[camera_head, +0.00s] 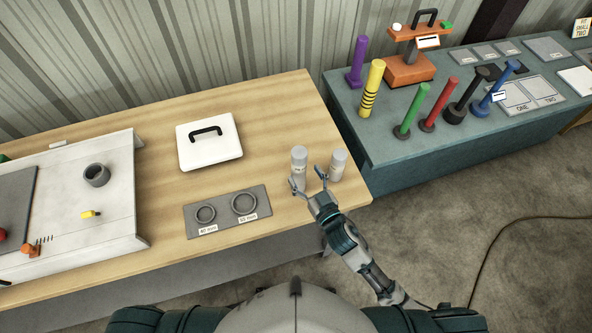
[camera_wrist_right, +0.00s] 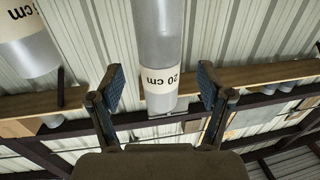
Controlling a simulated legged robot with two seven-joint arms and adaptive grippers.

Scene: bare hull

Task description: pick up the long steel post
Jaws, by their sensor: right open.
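The long steel post (camera_head: 299,160) stands upright near the right end of the wooden table. In the right wrist view the post (camera_wrist_right: 159,45) appears upside down with a pale "20 cm" label. A shorter steel post (camera_head: 338,163) stands to its right; in the wrist view this other post (camera_wrist_right: 30,50) is at the upper left, its label partly cut off. My right gripper (camera_head: 307,178) is open at the near side of the long post. In the wrist view the post shows between the open fingers (camera_wrist_right: 160,80), with a gap on each side. My left gripper is out of view.
A grey plate with two rings (camera_head: 228,208) and a white block with a black handle (camera_head: 209,142) lie left of the posts. A white board (camera_head: 100,200) fills the table's left. A green table (camera_head: 400,150) with several coloured posts stands at the right.

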